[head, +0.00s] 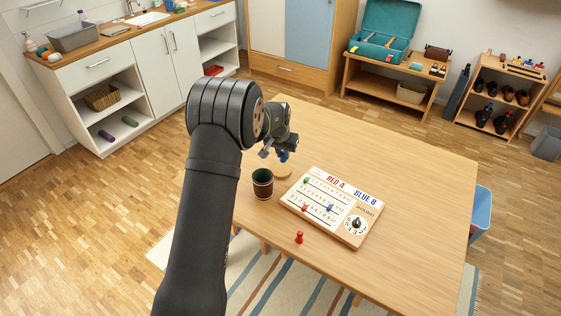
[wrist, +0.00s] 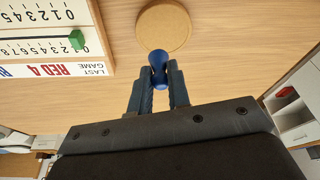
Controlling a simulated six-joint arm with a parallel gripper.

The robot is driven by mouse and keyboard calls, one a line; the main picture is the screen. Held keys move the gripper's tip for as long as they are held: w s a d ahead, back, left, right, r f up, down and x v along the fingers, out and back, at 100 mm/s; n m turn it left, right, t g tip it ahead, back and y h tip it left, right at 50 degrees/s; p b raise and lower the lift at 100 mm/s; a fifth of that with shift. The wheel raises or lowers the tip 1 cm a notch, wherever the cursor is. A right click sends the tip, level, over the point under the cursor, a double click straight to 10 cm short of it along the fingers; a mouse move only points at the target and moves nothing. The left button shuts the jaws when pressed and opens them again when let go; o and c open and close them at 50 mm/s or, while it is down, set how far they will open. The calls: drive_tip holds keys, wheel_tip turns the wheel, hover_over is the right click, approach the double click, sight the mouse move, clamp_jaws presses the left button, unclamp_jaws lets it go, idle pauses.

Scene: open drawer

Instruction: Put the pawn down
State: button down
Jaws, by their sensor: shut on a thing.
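My gripper (wrist: 158,85) is shut on a blue pawn (wrist: 158,65), which sits between the two fingertips in the wrist view. In the head view my gripper (head: 277,154) is above the table's left part, with the blue pawn (head: 284,156) showing at its tips. A round cork-coloured disc (wrist: 164,26) lies on the table just beyond the pawn in the wrist view. I cannot tell the pawn's exact height above the table.
A scoreboard (head: 314,211) with coloured pegs lies right of the disc. A dark cup (head: 262,184) stands left of the board. A red pawn (head: 299,237) stands near the table's front edge. The table's (head: 411,179) right side is clear.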

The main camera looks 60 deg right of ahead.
drive_tip(key=shift+w+d+f, duration=0.1)
drive_tip(key=shift+w+f, duration=0.3)
drive_tip(key=shift+w, duration=0.15)
drive_tip(key=shift+f, duration=1.95)
drive_tip(key=shift+f, duration=0.15)
drive_tip(key=c, duration=1.4)
unclamp_jaws()
drive_tip(key=shift+o, duration=0.2)
drive_tip(key=v, duration=1.2)
